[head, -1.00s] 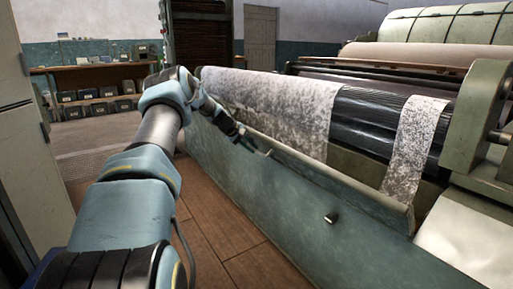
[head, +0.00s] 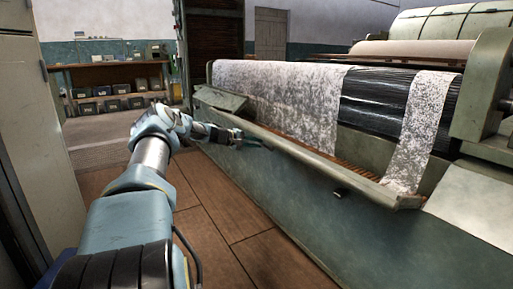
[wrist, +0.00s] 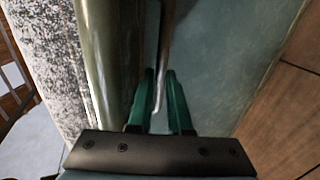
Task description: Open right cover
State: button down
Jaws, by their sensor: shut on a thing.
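A long grey-green cover (head: 300,150) runs along the front of the lace machine and tilts outward, with a gap behind its upper edge. Brown slats (head: 358,172) show in that gap. My gripper (head: 245,137) is at the cover's outer face, towards its far left part. In the wrist view, my gripper (wrist: 161,78) has its green fingers either side of a thin metal bar (wrist: 170,35), shut on it. The bar looks like the cover's handle; its far end leaves the picture. The cover's thick rounded edge (wrist: 100,60) lies to the left of the fingers.
Patterned lace (head: 280,95) hangs over the black roller (head: 380,115) behind the cover. A small dark knob (head: 337,193) sticks out at the front. A grey cabinet (head: 35,130) stands close at left. Wooden floor (head: 225,205) is clear between my arm and the machine.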

jog(key=shift+r+h, duration=0.1)
jog(key=shift+h, duration=0.2)
jog(key=c, duration=0.8)
grip_release()
jog(key=shift+c, duration=0.2)
jog(key=p+v, duration=0.2)
jog(key=v, duration=0.8)
jog(key=shift+s+a, duration=0.2)
jog(key=shift+a, duration=0.15)
